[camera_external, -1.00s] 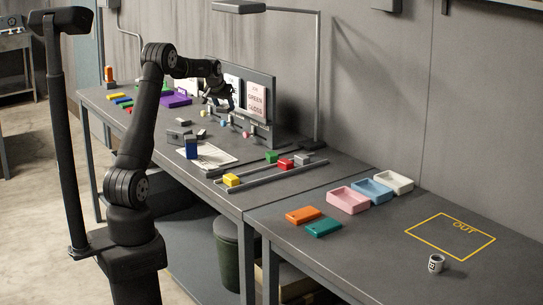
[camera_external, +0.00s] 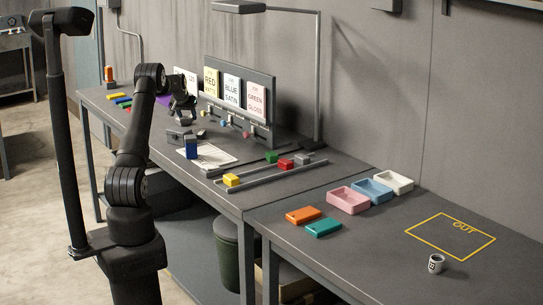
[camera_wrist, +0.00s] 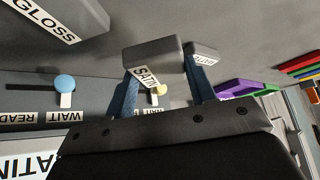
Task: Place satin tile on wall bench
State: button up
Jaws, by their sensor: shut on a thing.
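The satin tile (camera_wrist: 155,54) is a grey block with a white SATIN label on its side. In the wrist view it lies at the tips of my gripper's blue fingers (camera_wrist: 166,78), and my gripper is shut on it. In the external view my gripper (camera_external: 184,108) points down at the far part of the bench, in front of the wall board. The tile is too small and dark there to make out surely. The wall bench is not clearly identified by any label; a long grey bench (camera_external: 262,193) runs along the wall.
A tile labelled GLOSS (camera_wrist: 62,18) and another labelled tile (camera_wrist: 203,57) lie near the satin tile. Sign cards (camera_external: 232,90) stand on the board behind coloured knobs. Two rails (camera_external: 270,172) with coloured blocks and several trays (camera_external: 348,200) are to the right.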

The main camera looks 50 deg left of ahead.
jog(key=shift+s+a+f, duration=0.1)
jog(key=shift+a+f, duration=0.2)
jog(key=shift+f, duration=1.85)
jog(key=shift+f, duration=0.15)
jog(key=o, duration=1)
jog(key=shift+d+r, duration=0.15)
jog(key=shift+r, duration=0.2)
jog(key=v, duration=1.1)
jog(key=shift+s+r, duration=0.15)
jog(key=shift+r, duration=0.05)
